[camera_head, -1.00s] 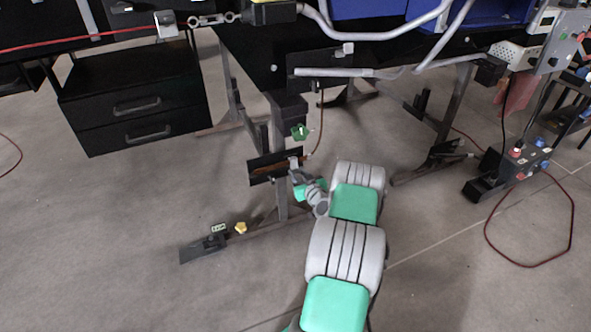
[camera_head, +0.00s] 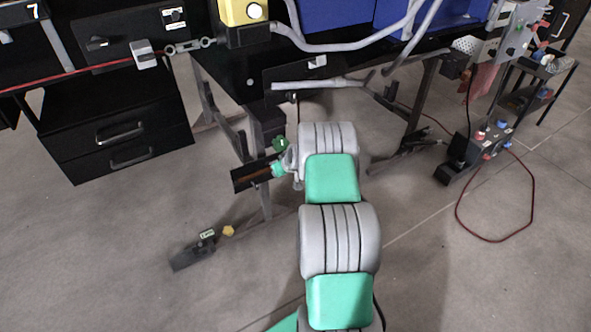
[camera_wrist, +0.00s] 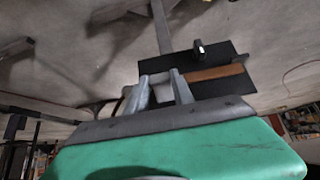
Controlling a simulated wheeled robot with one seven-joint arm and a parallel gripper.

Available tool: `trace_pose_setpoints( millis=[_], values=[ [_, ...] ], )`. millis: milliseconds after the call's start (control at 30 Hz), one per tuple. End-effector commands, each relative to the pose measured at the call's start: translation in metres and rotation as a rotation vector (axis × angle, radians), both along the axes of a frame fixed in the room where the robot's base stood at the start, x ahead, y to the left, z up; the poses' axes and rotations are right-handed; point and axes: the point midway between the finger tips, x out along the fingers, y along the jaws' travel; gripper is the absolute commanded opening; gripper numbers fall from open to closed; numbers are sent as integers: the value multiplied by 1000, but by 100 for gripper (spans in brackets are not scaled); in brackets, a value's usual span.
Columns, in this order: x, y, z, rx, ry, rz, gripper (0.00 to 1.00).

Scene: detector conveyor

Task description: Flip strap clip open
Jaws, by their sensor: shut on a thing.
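A black plate (camera_head: 243,183) with a brown strap is mounted low on the bench leg. In the wrist view the black plate (camera_wrist: 222,60) is close, with the brown strap (camera_wrist: 217,73) running across it and a small black knob (camera_wrist: 199,47) with a white mark. My gripper (camera_wrist: 163,83) is at the left end of the strap, its two grey fingers closed around a small pale piece, which seems to be the strap clip (camera_wrist: 164,90). The fingers hide most of the clip. In the head view my gripper (camera_head: 284,167) is at the plate's right side, mostly hidden by my wrist.
A green knob (camera_head: 281,144) sits just above the plate on the leg. A black drawer unit (camera_head: 115,135) stands left. A control box with a red cable (camera_head: 533,205) is right. The floor in front is mostly clear.

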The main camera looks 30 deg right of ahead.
Motion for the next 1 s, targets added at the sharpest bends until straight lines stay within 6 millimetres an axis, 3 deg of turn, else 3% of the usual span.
trace_pose_setpoints(
  millis=[200, 533, 567, 800, 1000],
  values=[
    [7, 13, 2, 0, 27, 21, 0],
    [7, 14, 3, 0, 28, 22, 0],
    [7, 13, 3, 1, 28, 23, 30],
    [6, 11, 3, 1, 28, 19, 49],
    [5, 11, 2, 1, 29, 18, 51]
  ],
)
